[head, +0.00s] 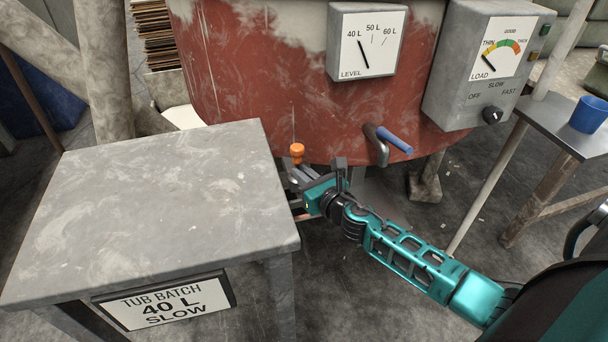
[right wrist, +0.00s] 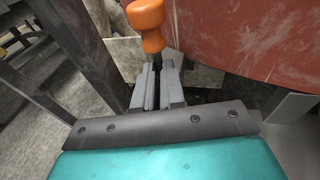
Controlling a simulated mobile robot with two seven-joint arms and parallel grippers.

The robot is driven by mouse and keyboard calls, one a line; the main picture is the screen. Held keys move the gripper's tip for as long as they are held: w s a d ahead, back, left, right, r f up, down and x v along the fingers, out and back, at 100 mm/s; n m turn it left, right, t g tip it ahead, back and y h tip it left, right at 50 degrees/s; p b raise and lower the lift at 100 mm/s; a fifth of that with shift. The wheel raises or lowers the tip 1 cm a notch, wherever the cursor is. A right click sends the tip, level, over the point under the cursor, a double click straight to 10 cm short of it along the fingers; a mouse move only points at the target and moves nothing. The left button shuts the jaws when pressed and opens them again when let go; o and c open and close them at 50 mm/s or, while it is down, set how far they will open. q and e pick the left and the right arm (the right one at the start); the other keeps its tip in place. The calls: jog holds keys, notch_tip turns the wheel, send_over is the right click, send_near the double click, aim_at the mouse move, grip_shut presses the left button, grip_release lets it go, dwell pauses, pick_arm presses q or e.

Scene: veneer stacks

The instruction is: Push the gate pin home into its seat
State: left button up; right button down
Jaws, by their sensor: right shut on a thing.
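The gate pin (head: 297,150) has an orange knob and stands roughly upright under the red tub's lower edge, just past the grey table's right edge. It also shows in the right wrist view (right wrist: 148,25), where a dark shank runs down from the knob. My right gripper (head: 297,174) reaches in from the right, low beside the table. Its grey fingers (right wrist: 157,72) are shut on the pin's shank just below the knob. The pin's lower end and its seat are hidden by the fingers and the gripper body. My left gripper is not in view.
The grey table (head: 160,200) stands close left of the gripper. The red tub (head: 260,90) hangs above, with a blue-handled valve (head: 394,138) to the right. A level gauge (head: 367,42) and load box (head: 485,65) face me. A blue cup (head: 588,114) stands on the right-hand side table.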

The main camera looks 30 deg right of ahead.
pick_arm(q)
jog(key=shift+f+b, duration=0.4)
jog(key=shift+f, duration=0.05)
pick_arm(e)
jog(key=shift+f, duration=0.5)
jog(key=c, duration=1.2)
grip_release()
jog(key=shift+s, duration=0.1)
jog(key=shift+o, duration=0.3)
jog(key=shift+a+f, duration=0.1)
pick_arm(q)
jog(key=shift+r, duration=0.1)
pick_arm(e)
jog(key=shift+s+a, duration=0.1)
jog(key=shift+s, duration=0.25)
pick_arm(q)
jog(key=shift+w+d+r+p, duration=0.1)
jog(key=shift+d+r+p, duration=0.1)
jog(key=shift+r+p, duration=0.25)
pick_arm(e)
jog(key=s+r, duration=0.2)
jog(key=s, duration=1)
jog(key=shift+d+r, duration=0.25)
jog(key=shift+d, duration=0.2)
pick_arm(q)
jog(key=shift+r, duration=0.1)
